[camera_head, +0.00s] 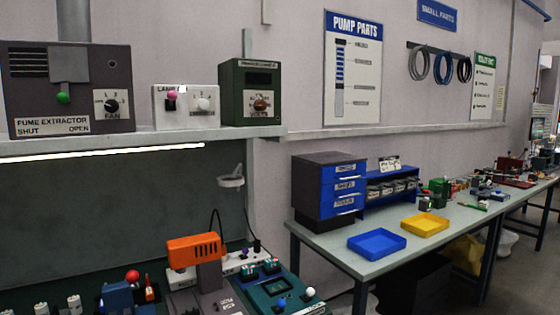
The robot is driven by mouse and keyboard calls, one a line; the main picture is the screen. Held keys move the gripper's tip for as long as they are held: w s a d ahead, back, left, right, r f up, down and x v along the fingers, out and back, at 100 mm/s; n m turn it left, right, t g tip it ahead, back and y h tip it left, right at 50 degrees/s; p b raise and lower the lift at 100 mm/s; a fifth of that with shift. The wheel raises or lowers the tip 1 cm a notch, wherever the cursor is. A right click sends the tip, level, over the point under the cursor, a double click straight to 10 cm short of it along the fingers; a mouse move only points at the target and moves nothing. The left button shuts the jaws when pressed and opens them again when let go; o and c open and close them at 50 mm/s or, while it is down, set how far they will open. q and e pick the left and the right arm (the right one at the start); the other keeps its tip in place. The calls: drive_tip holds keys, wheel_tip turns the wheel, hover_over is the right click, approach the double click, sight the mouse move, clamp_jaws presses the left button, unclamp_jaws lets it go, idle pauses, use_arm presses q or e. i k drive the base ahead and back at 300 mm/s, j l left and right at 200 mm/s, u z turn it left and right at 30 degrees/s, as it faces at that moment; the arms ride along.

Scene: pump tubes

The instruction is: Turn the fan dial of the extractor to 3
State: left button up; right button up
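The fume extractor (28,85) is a dark grey box on the shelf at the upper left, with a duct rising from its top. Its fan dial (112,105) is a black knob on a white plate marked FAN, on the right of its front. Small numbers stand around the knob, but they and the pointer's exact setting are too small to read surely. A lever with a green ball (62,97) hangs left of the dial, above a label reading FUME EXTRACTOR, SHUT and OPEN. Neither of my grippers is in view.
A white lamp box (186,118) and a green voltage box (236,88) share the shelf (140,138) to the right. Below stand an orange vented device (194,250) and a green panel (285,285). A side bench holds blue drawers (345,185) and trays. Air before the dial looks clear.

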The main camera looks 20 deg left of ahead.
sight(111, 106)
drive_tip(key=u, duration=1.85)
drive_tip(key=i+l+u, duration=0.1)
drive_tip(key=i+l, duration=0.2)
drive_tip(key=i+l+u, duration=0.1)
drive_tip(key=i+l, duration=0.15)
drive_tip(key=l, duration=0.25)
